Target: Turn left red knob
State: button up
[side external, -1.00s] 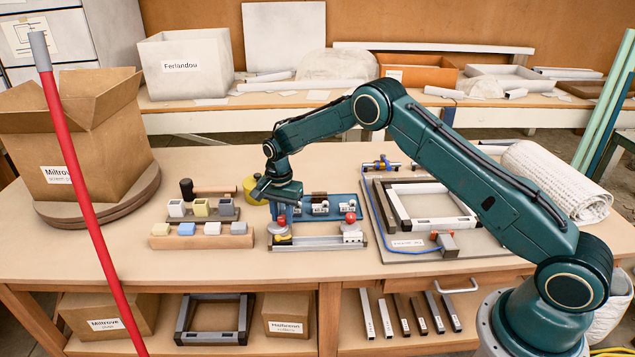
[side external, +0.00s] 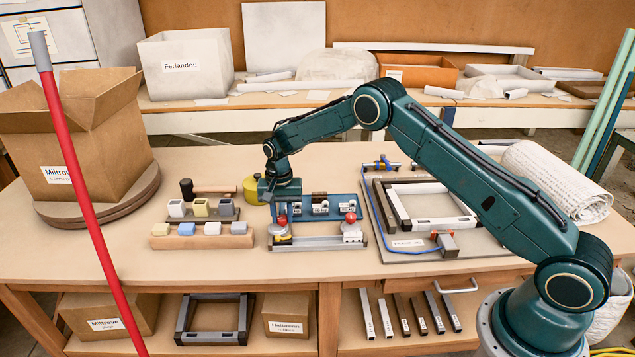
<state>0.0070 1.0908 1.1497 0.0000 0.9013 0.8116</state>
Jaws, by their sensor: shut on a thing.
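The left red knob (side external: 283,219) stands on a round silver base at the left end of a metal rail fixture (side external: 318,243). My gripper (side external: 281,217) points down over it, with its fingers shut on the knob and partly covering it. The right red knob (side external: 351,217) sits on a similar base at the right end of the fixture, clear of my gripper.
A blue fixture (side external: 340,203) with white labelled blocks stands just behind. A yellow round thing (side external: 252,188) is at the left of my wrist. Small blocks on a wooden rack (side external: 215,242) lie left, and a frame jig (side external: 425,212) lies right.

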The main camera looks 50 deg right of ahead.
aim_at(282, 218)
jog(key=n, duration=1.4)
jog(key=shift+r, duration=0.1)
dwell(0.4)
jog(key=o, duration=1)
notch_tip(282, 218, up, 14)
dwell(0.5)
